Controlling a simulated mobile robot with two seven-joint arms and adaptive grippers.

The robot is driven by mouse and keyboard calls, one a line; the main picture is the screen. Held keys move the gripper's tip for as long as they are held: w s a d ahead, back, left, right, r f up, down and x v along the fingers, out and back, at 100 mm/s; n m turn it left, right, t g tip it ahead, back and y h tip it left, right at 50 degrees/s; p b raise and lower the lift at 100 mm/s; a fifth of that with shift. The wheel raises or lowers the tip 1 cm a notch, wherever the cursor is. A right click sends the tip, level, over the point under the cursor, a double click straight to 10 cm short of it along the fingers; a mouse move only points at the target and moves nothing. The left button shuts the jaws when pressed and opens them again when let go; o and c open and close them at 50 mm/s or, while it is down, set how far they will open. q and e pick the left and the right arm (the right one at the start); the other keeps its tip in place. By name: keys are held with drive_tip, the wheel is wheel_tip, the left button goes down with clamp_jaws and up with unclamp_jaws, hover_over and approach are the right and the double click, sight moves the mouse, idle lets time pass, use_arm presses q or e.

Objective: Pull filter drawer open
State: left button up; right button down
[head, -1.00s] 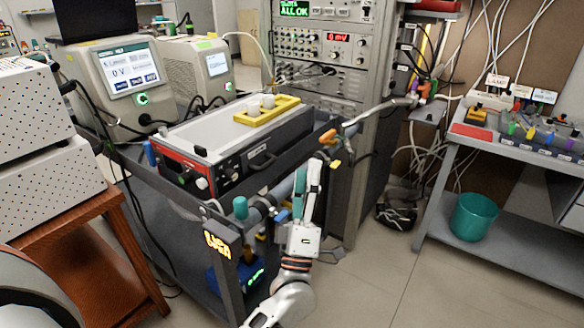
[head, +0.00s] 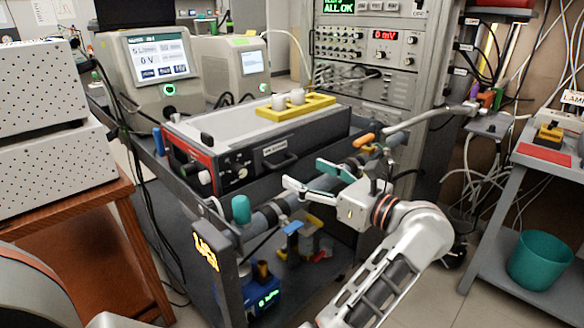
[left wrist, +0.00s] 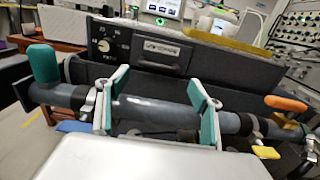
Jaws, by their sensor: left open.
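The filter drawer (head: 262,158) is a dark front panel with a small white label on the grey instrument, and it looks shut. Its black handle (head: 280,162) sticks out below the label. In the left wrist view, the labelled drawer front (left wrist: 150,52) is straight ahead, beyond a grey pipe. My left gripper (head: 305,175) is open and empty, with teal pads, pointing at the front from the right. Its fingers (left wrist: 158,80) are spread in the left wrist view, overlapping the pipe in the picture, short of the drawer. My right gripper is out of view.
A grey pipe (left wrist: 155,110) runs across in front of the drawer, with a teal knob (head: 241,208) and an orange lever (head: 364,140). A yellow tray (head: 300,108) sits on the instrument. An equipment rack (head: 375,80) stands behind.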

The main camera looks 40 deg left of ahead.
sight(289, 165)
use_arm(q)
drive_tip(key=a, duration=0.7)
drive_tip(key=shift+w+a, duration=0.15)
drive_tip(key=shift+w, duration=0.1)
drive_tip(key=shift+r, duration=0.1)
